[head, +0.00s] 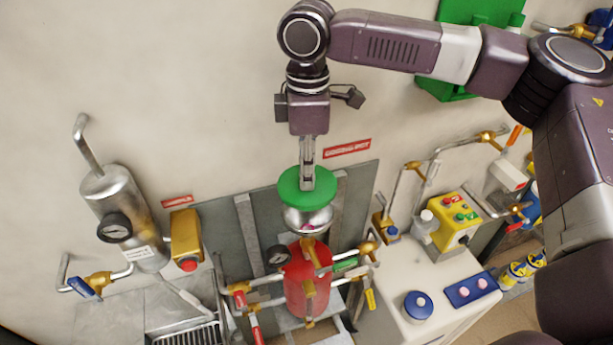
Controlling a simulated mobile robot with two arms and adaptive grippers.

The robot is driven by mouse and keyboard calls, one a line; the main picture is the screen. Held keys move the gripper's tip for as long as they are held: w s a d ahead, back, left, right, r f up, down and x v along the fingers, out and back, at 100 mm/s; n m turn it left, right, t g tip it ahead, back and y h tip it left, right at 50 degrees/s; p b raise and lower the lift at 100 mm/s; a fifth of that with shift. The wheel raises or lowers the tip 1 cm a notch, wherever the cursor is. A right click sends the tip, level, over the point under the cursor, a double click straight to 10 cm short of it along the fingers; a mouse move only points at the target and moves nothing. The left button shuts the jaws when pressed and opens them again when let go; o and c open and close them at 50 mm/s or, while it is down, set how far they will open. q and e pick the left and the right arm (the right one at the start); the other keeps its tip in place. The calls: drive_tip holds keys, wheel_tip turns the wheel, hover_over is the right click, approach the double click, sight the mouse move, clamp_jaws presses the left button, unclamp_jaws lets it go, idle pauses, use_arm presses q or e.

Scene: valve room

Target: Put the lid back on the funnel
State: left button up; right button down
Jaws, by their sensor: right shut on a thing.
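The green round lid (291,192) is in the middle of the head view. My right gripper (307,180) points down and is shut on the lid's top. The lid is over the silver funnel (308,218), which sits above the red tank (306,280). The lid covers the funnel's mouth from this angle. I cannot tell whether it touches the rim or hovers just above it. My left gripper is not in view.
A dark gauge (278,255) and yellow-handled pipes stand close around the red tank. A silver cylinder (117,205) hangs at left. A white cabinet (415,280) at right carries a yellow button box (453,225) and a blue-and-white round object (418,306).

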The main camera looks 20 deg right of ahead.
drive_tip(key=shift+d+f, duration=0.1)
drive_tip(key=shift+f, duration=1.9)
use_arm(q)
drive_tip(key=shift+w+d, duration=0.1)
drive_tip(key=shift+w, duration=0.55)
use_arm(e)
wheel_tip(320, 180, down, 2)
drive_tip(key=shift+f, duration=0.1)
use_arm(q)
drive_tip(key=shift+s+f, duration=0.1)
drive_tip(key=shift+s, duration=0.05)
use_arm(e)
drive_tip(key=shift+f, duration=0.2)
idle(0.4)
drive_tip(key=c, duration=1.8)
unclamp_jaws()
